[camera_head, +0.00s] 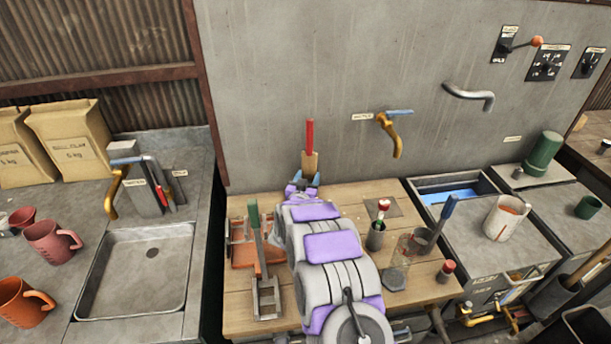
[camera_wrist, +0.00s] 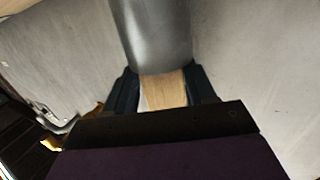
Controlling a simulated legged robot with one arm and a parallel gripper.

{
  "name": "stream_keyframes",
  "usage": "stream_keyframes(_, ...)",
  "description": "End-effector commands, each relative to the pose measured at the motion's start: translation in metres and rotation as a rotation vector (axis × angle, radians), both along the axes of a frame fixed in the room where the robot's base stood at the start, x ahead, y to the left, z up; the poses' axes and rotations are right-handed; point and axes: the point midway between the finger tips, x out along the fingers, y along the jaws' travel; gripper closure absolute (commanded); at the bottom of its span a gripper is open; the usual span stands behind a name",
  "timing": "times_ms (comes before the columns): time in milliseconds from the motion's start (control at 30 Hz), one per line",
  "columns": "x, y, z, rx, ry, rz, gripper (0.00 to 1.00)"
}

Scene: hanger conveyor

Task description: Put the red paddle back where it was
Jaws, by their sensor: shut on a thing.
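The red paddle (camera_head: 310,143) is upright in the head view, with a red handle on top and a wooden lower part. My gripper (camera_head: 305,180) is shut on the wooden part, over the back of the wooden workbench (camera_head: 350,196) and in front of the grey wall. In the wrist view, a strip of the paddle's wood (camera_wrist: 163,91) shows between the dark fingers of my gripper (camera_wrist: 165,84). The paddle's lower end is hidden by my gripper and arm.
A brass tap (camera_head: 391,135) juts from the wall. A sink (camera_head: 135,268) lies left.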

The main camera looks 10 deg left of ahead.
Motion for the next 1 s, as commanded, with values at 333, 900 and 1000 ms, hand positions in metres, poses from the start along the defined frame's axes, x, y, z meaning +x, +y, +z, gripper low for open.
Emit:
stream_keyframes(333, -0.0021, -0.0004, -0.0085, 0.006, 0.005, -0.003, 1.0)
stream_keyframes(900, -0.0021, 0.0035, -0.0054, 0.006, -0.003, 0.001, 0.18)
stream_keyframes(1000, -0.0021, 0.0033, -0.0053, 0.006, -0.003, 0.001, 0.16)
